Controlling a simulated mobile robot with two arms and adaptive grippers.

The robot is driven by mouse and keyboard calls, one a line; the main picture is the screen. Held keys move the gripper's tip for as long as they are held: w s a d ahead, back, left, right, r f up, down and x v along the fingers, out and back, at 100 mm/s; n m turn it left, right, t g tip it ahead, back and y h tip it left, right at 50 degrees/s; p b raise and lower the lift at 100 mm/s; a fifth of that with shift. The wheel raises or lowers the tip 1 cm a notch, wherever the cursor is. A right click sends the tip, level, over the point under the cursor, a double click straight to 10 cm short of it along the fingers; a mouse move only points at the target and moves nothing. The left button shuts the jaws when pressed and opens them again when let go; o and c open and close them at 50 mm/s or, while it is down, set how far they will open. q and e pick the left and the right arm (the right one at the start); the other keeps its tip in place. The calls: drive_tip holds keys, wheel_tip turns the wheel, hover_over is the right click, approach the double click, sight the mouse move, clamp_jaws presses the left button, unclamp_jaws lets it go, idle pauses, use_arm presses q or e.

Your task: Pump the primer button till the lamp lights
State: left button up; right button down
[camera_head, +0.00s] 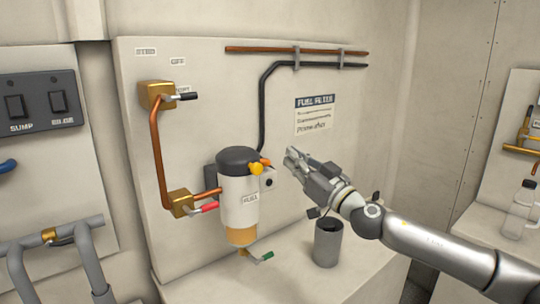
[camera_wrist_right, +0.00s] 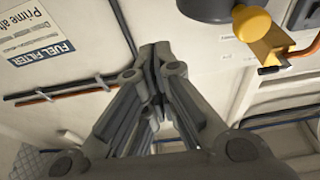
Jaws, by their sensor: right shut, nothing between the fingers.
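The fuel filter (camera_head: 238,205) is a white canister with a black head and amber bowl, mounted on the pale panel. A yellow knob (camera_head: 256,169) sits on the right side of its head; a yellow knob also shows at the upper right of the wrist view (camera_wrist_right: 250,22). A small grey block with a dark round spot (camera_head: 268,181) is beside the filter. I cannot tell which part is the primer button, and no lit lamp is clear. My right gripper (camera_head: 290,156) is shut and empty, right of the filter and apart from it. Its closed fingers (camera_wrist_right: 160,58) show in the wrist view. My left gripper is not in view.
A dark grey cup (camera_head: 327,243) stands on the ledge below my right arm. A red-handled valve (camera_head: 203,208) and a green-handled drain (camera_head: 262,257) are near the filter. A black-handled valve (camera_head: 160,96) is higher left. A switch panel (camera_head: 40,102) is far left.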

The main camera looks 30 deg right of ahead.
drive_tip(key=shift+w+r, duration=0.1)
drive_tip(key=w+p, duration=0.2)
drive_tip(key=w, duration=0.1)
drive_tip(key=w+p, duration=0.2)
drive_tip(key=w, duration=0.1)
drive_tip(key=w+a+p, duration=0.1)
drive_tip(key=w+p, duration=0.1)
drive_tip(key=w, duration=0.1)
drive_tip(key=shift+w+r+p, duration=0.15)
drive_tip(key=shift+w+p, duration=0.1)
drive_tip(key=shift+p, duration=0.1)
drive_tip(key=shift+s+d+f, duration=0.15)
drive_tip(key=shift+f, duration=0.8)
wheel_tip(320, 180, down, 2)
drive_tip(key=b, duration=0.3)
drive_tip(key=shift+s, duration=0.1)
